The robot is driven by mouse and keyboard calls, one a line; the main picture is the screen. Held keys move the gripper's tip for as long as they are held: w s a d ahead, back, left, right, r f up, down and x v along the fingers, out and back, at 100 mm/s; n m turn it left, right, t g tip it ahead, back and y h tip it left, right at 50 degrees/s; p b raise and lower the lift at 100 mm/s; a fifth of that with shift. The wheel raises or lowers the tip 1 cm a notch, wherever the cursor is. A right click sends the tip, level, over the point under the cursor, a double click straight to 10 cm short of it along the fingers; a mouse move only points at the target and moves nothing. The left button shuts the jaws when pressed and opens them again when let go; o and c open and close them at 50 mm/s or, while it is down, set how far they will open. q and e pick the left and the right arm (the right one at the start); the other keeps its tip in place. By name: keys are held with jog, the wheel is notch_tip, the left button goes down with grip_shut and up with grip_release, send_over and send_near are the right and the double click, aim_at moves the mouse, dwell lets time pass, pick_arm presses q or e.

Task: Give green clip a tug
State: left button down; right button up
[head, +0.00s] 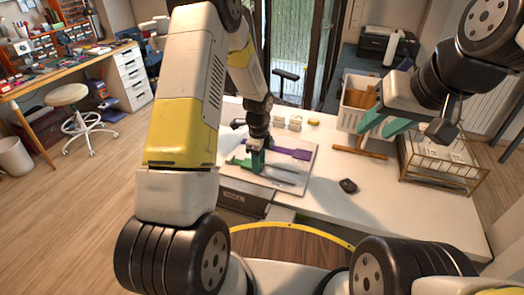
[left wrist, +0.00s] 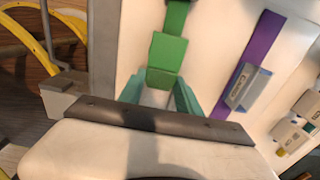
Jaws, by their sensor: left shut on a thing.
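A purple cord (head: 292,153) lies on the board, with a grey clip (left wrist: 243,86) on it. Small beige blocks (head: 294,124) stand behind. A wire rack (head: 440,160), a white crate (head: 356,97) and a black object (head: 348,186) are to the right. The table's front right is clear.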

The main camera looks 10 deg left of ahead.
pick_arm(q)
jog(key=shift+d, duration=0.15)
dwell(0.6)
jog(key=shift+c, duration=2.2)
grip_release()
jog(key=shift+a+r, duration=0.2)
jog(key=shift+r, duration=2.8)
